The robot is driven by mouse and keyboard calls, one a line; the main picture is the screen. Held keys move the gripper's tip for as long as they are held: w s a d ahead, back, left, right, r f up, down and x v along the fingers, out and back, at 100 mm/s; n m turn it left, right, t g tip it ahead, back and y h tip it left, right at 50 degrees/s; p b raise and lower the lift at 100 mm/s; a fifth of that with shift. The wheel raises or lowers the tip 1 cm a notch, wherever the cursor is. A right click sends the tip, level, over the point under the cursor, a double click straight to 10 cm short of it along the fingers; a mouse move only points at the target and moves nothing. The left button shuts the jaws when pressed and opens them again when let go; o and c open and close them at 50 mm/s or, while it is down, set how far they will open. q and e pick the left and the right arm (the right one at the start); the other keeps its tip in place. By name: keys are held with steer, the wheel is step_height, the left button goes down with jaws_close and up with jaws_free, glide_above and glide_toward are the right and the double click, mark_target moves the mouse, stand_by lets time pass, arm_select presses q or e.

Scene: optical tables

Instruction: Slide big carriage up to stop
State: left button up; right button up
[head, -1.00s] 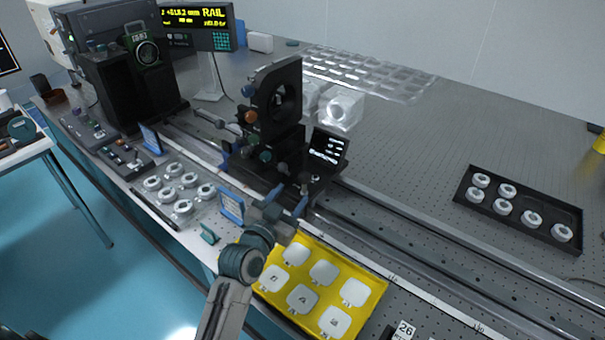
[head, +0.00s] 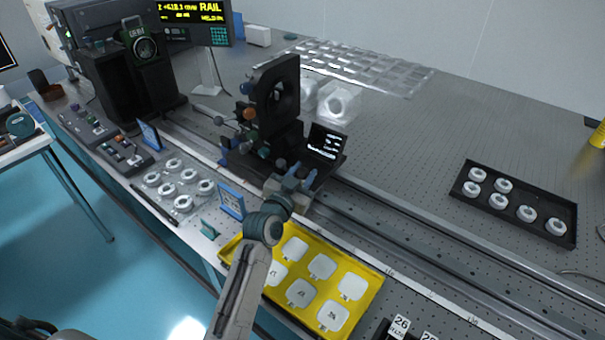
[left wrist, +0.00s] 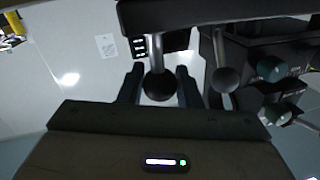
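The big carriage (head: 262,150) sits on the long rail (head: 400,232). It bears a tall black plate with a round opening (head: 283,97) and a small tilted screen (head: 325,143). My left gripper (head: 302,174) is at the carriage's near right side, below the screen. In the left wrist view, a dark round knob (left wrist: 159,86) on a stem sits between the two fingers (left wrist: 160,80), which lie close against both its sides. The stop cannot be made out for certain. My right gripper is not in view.
A black headstock unit (head: 135,85) stands at the rail's far left end, near a RAIL readout (head: 195,12). A yellow tray (head: 365,300) of white pieces lies under my left arm. A blue-framed card (head: 231,202) stands beside it. The rail right of the carriage looks clear.

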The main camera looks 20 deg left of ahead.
arm_select(q)
jaws_close()
steer(key=shift+w+a, duration=0.15)
steer(key=shift+a, duration=0.45)
steer(key=o, duration=0.7)
jaws_free()
steer(key=shift+o, duration=0.2)
